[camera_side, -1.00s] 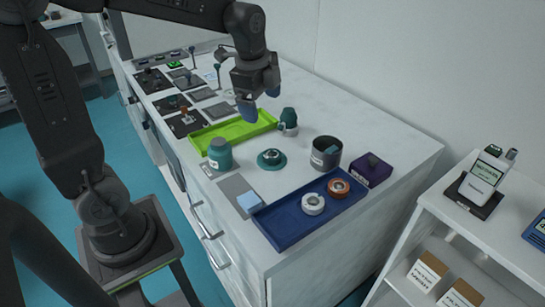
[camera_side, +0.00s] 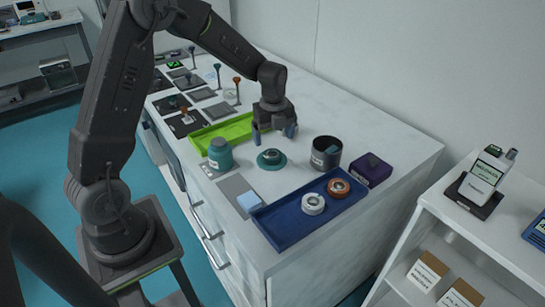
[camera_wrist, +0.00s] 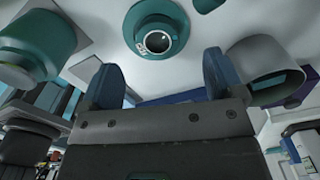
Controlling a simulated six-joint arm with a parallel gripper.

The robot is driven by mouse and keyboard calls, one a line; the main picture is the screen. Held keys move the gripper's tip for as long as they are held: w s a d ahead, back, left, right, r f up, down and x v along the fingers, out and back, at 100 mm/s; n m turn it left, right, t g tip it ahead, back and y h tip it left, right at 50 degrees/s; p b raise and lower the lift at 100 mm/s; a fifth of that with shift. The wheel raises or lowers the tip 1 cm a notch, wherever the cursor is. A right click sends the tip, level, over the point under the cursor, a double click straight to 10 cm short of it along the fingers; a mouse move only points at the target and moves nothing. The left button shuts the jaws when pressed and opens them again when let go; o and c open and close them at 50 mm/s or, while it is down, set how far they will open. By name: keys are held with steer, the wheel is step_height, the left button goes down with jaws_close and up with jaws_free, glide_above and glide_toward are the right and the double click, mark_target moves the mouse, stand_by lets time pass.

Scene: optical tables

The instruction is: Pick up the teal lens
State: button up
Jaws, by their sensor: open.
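The teal lens (camera_side: 271,158), a low round piece with a wide flange and dark centre, lies on the white table in the side view. It also shows at the top of the wrist view (camera_wrist: 157,30). My gripper (camera_side: 274,133) is open, its two blue fingertips pointing down above the table, behind the lens and apart from it. In the wrist view the fingers (camera_wrist: 160,80) are spread with nothing between them. A small teal piece (camera_wrist: 207,4) is cut off at the top edge; in the side view my gripper hides its spot.
A teal jar (camera_side: 220,154) stands left of the lens and a dark grey cup (camera_side: 325,153) right of it. A green tray (camera_side: 208,137) lies behind, a blue tray (camera_side: 284,236) with two rings in front. A purple box (camera_side: 371,170) stands at right.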

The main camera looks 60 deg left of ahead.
mark_target(273, 154)
steer(key=shift+s+d+f, duration=0.15)
steer(key=shift+f, duration=1.3)
steer(key=shift+s+d+f, duration=0.15)
steer(key=shift+f, duration=1.3)
steer(key=shift+c, duration=0.4)
steer(key=c, duration=1)
steer(key=shift+o, duration=0.2)
steer(key=shift+r, duration=0.15)
